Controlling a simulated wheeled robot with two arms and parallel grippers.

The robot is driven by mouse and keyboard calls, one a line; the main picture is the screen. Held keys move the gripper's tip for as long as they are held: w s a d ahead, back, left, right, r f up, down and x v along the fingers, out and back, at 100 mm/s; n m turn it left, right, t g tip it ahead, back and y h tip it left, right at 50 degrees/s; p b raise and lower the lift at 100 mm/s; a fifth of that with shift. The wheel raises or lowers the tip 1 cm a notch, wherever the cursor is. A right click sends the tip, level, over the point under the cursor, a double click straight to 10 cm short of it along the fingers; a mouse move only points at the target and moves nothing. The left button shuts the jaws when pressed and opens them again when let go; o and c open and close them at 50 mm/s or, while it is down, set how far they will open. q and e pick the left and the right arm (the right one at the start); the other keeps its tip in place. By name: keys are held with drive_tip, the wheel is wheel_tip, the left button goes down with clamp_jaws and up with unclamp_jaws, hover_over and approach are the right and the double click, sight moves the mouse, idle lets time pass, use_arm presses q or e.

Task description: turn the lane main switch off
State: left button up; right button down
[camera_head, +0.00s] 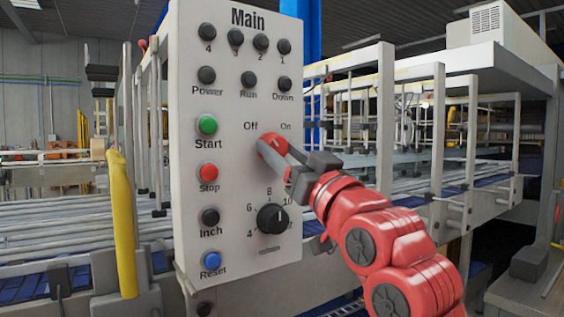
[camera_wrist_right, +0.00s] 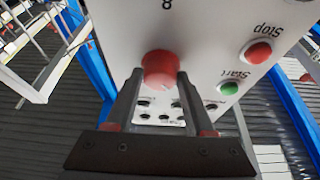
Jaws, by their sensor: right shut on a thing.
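The main switch is a red round knob (camera_head: 271,146) on the white control panel (camera_head: 240,200), under the labels Off and On. In the right wrist view the knob (camera_wrist_right: 160,68) sits between the fingertips of my right gripper (camera_wrist_right: 157,88). My right gripper (camera_head: 278,160) is shut on the knob and comes to it from the lower right. A pale mark shows on the knob, but the gripper partly covers it, so I cannot tell its exact setting. My left gripper is not in view.
A green Start button (camera_head: 207,124) and a red Stop button (camera_head: 208,171) are left of the knob. A black numbered dial (camera_head: 272,218) is below it. A yellow guard post (camera_head: 123,225) stands left of the panel. Conveyor framing fills the space behind.

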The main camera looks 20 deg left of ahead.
drive_tip(key=shift+n, duration=0.5)
drive_tip(key=shift+c, duration=1.3)
unclamp_jaws()
drive_tip(key=shift+w+a, duration=0.1)
drive_tip(key=b+v, duration=0.2)
drive_tip(key=v, duration=1.5)
drive_tip(key=shift+d, duration=0.3)
